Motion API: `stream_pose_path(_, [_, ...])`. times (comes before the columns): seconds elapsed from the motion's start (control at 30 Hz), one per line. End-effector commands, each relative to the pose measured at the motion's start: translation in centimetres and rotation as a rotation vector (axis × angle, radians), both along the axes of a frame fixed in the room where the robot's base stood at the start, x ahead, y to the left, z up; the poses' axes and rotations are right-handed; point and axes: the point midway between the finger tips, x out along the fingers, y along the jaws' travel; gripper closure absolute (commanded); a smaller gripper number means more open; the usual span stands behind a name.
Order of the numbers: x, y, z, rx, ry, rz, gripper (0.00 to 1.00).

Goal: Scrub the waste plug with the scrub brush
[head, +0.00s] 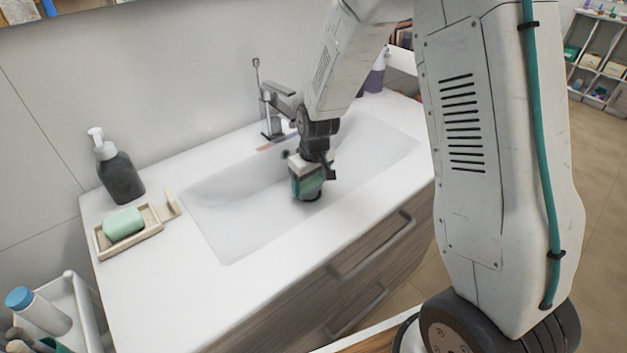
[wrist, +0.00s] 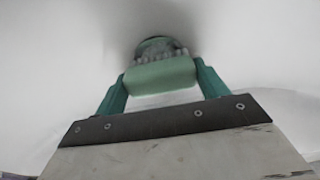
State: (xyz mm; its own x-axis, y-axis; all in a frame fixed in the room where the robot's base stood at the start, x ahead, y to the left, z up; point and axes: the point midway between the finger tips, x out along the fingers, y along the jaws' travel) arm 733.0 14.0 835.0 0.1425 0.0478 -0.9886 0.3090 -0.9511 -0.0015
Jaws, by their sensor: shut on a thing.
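My gripper (head: 307,182) reaches down into the white sink basin (head: 235,220). In the wrist view its two teal fingers (wrist: 162,84) are shut on the scrub brush (wrist: 160,75), a pale green block with grey bristles on its far side. The waste plug (wrist: 155,43), a round dark grey-green piece, shows just beyond the bristles, partly hidden by them. The bristles overlap the plug in the picture and look to be at or very near it; I cannot tell for certain whether they touch. In the head view the gripper covers the brush and most of the drain area.
A chrome faucet (head: 272,112) stands behind the basin, close to my arm. A dark soap bottle (head: 121,177) and a soap dish (head: 151,225) with a green soap bar (head: 123,224) are on the left counter. A purple bottle (head: 375,78) stands at the back right.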

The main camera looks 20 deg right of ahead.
Motion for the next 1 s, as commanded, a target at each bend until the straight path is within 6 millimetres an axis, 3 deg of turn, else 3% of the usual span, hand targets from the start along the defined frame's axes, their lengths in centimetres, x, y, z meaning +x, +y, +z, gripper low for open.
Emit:
stream_pose_path(0.43, [1.8,0.6,-0.1,0.0,0.003,0.0,0.5])
stream_pose_path(1.0, [-0.8,-0.3,0.1,0.001,0.002,-0.002,0.5])
